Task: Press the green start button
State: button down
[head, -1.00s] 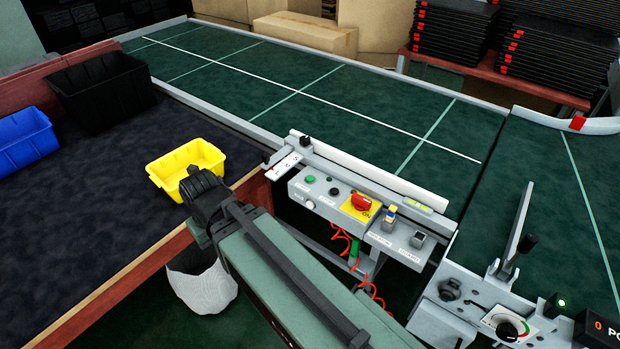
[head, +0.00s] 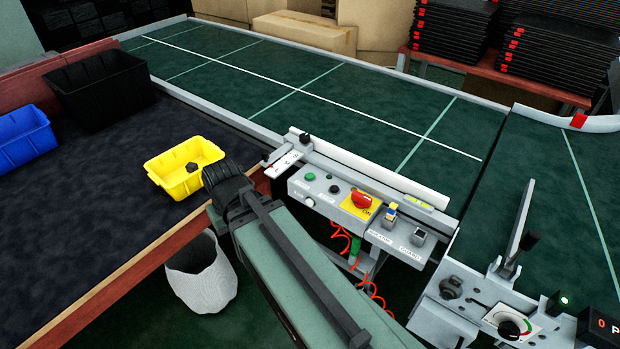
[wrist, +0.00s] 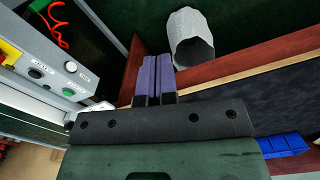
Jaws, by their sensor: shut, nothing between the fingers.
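The green start button (head: 309,178) sits at the left end of the grey control panel (head: 325,203). It also shows at the left of the wrist view (wrist: 68,92), with a white button (wrist: 71,66) beside it. My gripper's purple fingers (wrist: 153,80) are shut together and empty in the wrist view. They are to the right of the panel, apart from the button, with the wooden table edge behind them. In the head view my wrist is left of the panel and the fingertips are hidden.
A red knob (head: 362,199) on a yellow plate and a black button (head: 333,190) share the panel. A yellow bin (head: 174,182) holding a small dark object stands left of my wrist. A white waste basket (head: 205,280) stands below.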

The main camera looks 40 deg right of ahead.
jog(key=w+d+f+m+t+y+b, duration=0.1)
jog(key=w+d+f+m+b, duration=0.1)
jog(key=d, duration=0.4)
jog(key=w+d+f+m+b, duration=0.1)
jog(key=w+d+f, duration=0.15)
jog(key=d, duration=0.45)
jog(key=r+m+t+y+b, duration=0.15)
jog(key=t+b, duration=0.25)
jog(key=t, duration=0.4)
send_over(312, 175)
jog(key=shift+w+r, duration=0.15)
notch_tip(312, 175, down, 9)
jog(key=b, duration=0.9)
jog(key=shift+f+b, duration=0.35)
